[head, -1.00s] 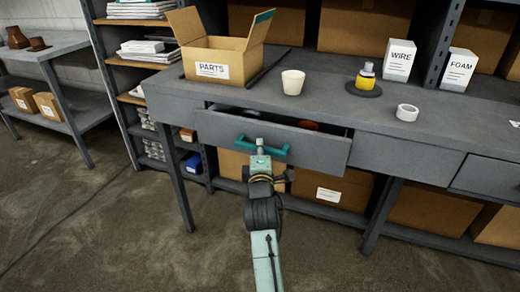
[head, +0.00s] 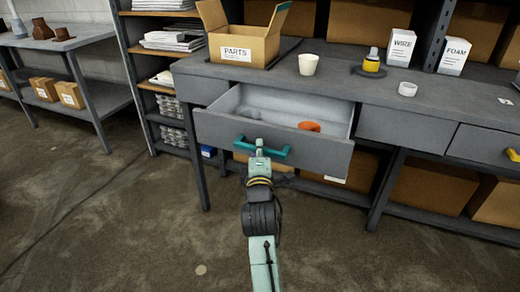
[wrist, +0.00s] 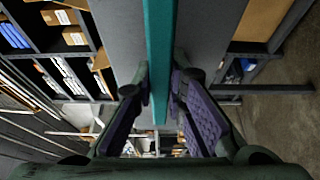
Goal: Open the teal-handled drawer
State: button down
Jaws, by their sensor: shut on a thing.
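The drawer (head: 318,150) with the teal handle (head: 275,152) stands pulled well out of the grey workbench. Its pale inside shows, with an orange thing (head: 309,126) and a grey round thing (head: 247,112) in it. My gripper (head: 260,150) is at the handle's middle. In the wrist view the teal handle bar (wrist: 159,60) runs between the two fingers of my gripper (wrist: 159,100), which are shut on it. The fingertips are partly hidden by my arm in the head view.
On the workbench top (head: 340,75) stand an open parts box (head: 240,45), a white cup (head: 308,64), a yellow bottle (head: 371,62), a tape roll (head: 407,89) and two white boxes. A yellow-handled drawer (head: 485,147) is shut at right. The floor in front is clear.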

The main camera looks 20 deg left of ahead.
dwell(0.3)
jog(key=c, duration=1.6)
grip_release()
jog(key=v, duration=0.7)
jog(key=shift+s, duration=0.3)
jog(key=shift+d, duration=0.1)
